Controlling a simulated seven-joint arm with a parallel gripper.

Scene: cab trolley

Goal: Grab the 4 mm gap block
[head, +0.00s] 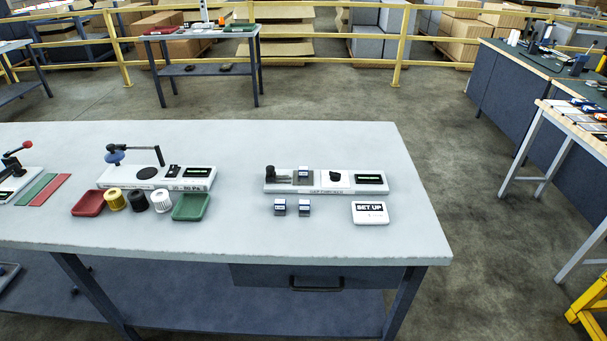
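Two small dark blue-grey blocks with white tops stand side by side on the grey table, a left block (280,207) and a right block (304,208). A similar block (303,172) sits on the long white fixture (322,189) behind them. Their markings are too small to read, so I cannot tell which is the 4 mm gap block. The fixture also has a dark clamp-like part at its left, a black knob and a black display. My gripper is not in view.
To the left are a green tray (191,207), a red tray (88,203), several small cylinders and a second white fixture (157,177). The table's front strip (250,245) is clear.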

